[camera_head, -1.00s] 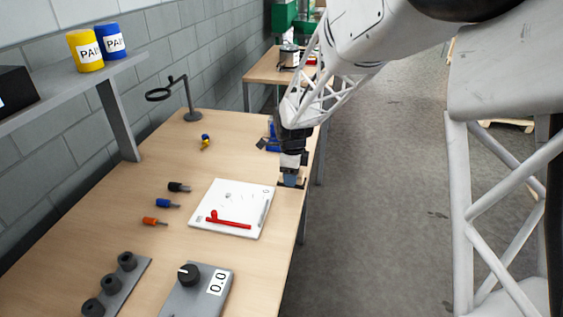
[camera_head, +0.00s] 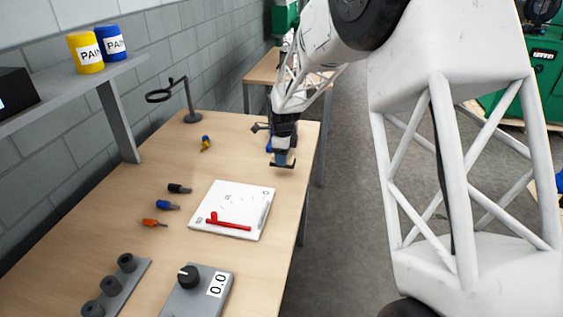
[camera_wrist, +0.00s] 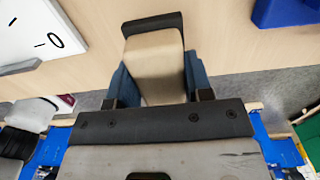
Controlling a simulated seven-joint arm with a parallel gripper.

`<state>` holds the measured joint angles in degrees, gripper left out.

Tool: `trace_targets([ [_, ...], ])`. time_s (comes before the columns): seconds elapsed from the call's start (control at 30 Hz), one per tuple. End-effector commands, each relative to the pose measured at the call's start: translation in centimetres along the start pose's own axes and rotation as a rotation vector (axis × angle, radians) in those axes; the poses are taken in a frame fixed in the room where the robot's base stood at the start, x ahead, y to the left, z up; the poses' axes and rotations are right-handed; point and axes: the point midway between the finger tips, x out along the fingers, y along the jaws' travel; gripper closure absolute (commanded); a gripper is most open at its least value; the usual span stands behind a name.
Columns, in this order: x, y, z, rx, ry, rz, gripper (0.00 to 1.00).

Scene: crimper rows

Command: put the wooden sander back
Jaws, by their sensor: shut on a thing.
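The wooden sander (camera_wrist: 153,65) is a pale wooden block with a dark pad along one end. In the wrist view it sits between the blue fingers of my gripper (camera_wrist: 156,80), which are shut on it. In the head view my gripper (camera_head: 281,160) is over the far right part of the table, beyond the white board. A dark bar under the fingers there looks like the sander's pad. I cannot tell whether the sander touches the table. A blue thing (camera_wrist: 285,12) lies at the top right of the wrist view; its full shape is hidden.
The white board (camera_head: 218,193) with a red tool (camera_head: 228,225) lies nearer on the table (camera_head: 170,258). Small screwdriver-like tools lie left of it. A magnifier stand (camera_head: 190,110) is at the far left. The table's right edge is close to my gripper.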

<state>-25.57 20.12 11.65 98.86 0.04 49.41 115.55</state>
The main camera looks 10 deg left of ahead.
Motion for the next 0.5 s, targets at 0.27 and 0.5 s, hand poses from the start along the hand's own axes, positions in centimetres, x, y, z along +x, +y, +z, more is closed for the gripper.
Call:
trace_targets([
  [0.27,0.2,-1.6,0.8,0.000,0.000,-0.001,0.83],
  [0.5,0.2,-1.7,0.8,0.000,0.000,-0.001,0.83],
])
